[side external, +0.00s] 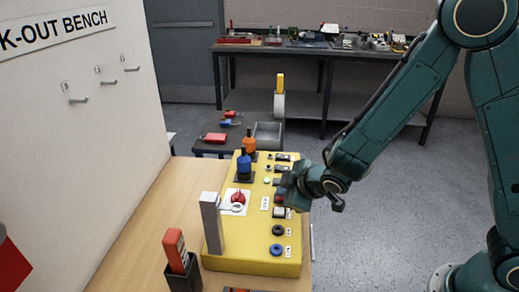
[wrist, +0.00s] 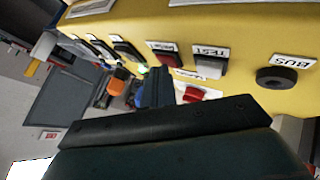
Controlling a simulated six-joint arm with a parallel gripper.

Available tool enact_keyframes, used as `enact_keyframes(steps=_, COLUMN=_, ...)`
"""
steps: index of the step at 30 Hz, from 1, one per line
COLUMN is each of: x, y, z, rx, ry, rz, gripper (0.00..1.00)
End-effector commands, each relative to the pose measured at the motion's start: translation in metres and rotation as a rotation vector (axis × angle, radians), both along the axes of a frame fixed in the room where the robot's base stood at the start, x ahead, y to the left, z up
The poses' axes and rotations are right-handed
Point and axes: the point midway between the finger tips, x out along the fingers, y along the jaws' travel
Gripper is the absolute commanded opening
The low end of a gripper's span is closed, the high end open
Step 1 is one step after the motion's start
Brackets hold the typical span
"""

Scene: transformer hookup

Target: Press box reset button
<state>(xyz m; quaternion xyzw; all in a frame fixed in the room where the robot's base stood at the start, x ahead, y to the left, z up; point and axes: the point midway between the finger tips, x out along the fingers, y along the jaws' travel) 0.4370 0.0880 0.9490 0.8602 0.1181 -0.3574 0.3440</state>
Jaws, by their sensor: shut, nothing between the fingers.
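The yellow box (side external: 225,262) stands on the bench with a row of buttons and switches along its right side. A red button (side external: 279,198) sits in that row, partly covered by my gripper. In the wrist view the red button (wrist: 166,59) has a small label above it that I cannot read clearly. My gripper (side external: 284,197) is shut and empty, over the row right at the red button. In the wrist view the dark fingers (wrist: 157,78) end just below the red button; I cannot tell whether they touch it.
A grey button (wrist: 211,65) labelled TEST sits right beside the red one, with a dark BUS knob (wrist: 276,78) further on. A red lever (side external: 238,197), blue plug (side external: 244,166), orange plug (side external: 249,141) and grey post (side external: 211,222) rise from the box.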

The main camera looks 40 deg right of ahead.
Motion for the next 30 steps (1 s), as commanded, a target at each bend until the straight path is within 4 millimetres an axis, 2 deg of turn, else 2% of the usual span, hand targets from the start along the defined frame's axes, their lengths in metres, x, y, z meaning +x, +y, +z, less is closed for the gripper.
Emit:
enact_keyframes(steps=11, x=-0.001, y=0.000, z=-0.001, rx=-0.002, ry=0.003, rz=0.000, gripper=0.00)
enact_keyframes(steps=30, x=0.000, y=0.000, z=0.016, rx=0.000, ry=0.001, rz=-0.001, gripper=0.00)
